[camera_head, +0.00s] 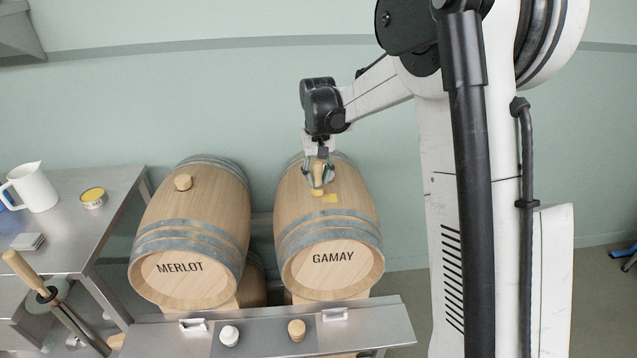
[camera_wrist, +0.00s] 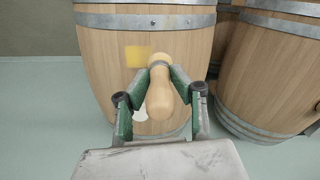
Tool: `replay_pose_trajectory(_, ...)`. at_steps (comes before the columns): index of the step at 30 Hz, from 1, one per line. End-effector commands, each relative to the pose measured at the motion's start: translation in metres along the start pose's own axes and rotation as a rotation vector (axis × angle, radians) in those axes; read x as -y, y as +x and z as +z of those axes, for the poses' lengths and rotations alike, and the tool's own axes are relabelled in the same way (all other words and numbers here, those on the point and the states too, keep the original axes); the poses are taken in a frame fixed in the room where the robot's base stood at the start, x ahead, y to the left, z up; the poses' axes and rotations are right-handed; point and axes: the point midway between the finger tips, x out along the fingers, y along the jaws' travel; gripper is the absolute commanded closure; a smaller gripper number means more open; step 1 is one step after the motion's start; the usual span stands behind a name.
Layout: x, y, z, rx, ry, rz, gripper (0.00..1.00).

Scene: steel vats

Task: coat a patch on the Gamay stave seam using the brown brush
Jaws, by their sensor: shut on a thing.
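The Gamay barrel (camera_head: 292,215) lies on its side with its labelled head facing the front; its staves fill the middle of the wrist view (camera_wrist: 100,75). A yellow patch (camera_head: 331,198) shows on its upper staves, also in the wrist view (camera_wrist: 138,55). My gripper (camera_head: 318,178) is above the barrel, shut on a brush (camera_wrist: 160,98) with a light brown wooden handle. The brush's yellowish tip (camera_head: 317,192) is down at the staves beside the patch. I cannot tell whether it touches the wood. The stave seam itself is not distinct.
The Merlot barrel (camera_head: 195,220) with a bung (camera_head: 183,182) stands left. A steel shelf (camera_head: 375,325) in front holds a white stopper (camera_head: 229,335) and a tan stopper (camera_head: 296,330). The left table (camera_head: 75,235) carries a white jug (camera_head: 33,188) and a yellow-topped tin (camera_head: 93,197).

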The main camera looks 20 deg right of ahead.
Motion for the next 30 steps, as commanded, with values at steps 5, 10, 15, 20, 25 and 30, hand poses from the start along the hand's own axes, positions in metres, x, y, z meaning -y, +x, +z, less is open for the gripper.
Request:
replay_pose_trajectory(5,-0.001,-0.017,0.0,0.0,0.001,0.0,1.0)
replay_pose_trajectory(10,0.0,-0.033,0.0,0.0,0.0,0.0,1.0)
replay_pose_trajectory(15,0.0,-0.048,0.0,0.0,0.0,0.0,1.0)
replay_pose_trajectory(20,0.0,-0.057,0.0,0.0,0.0,0.0,1.0)
replay_pose_trajectory(25,0.0,-0.058,0.0,0.0,0.0,0.0,1.0)
replay_pose_trajectory(30,0.0,-0.058,0.0,0.0,0.0,0.0,1.0)
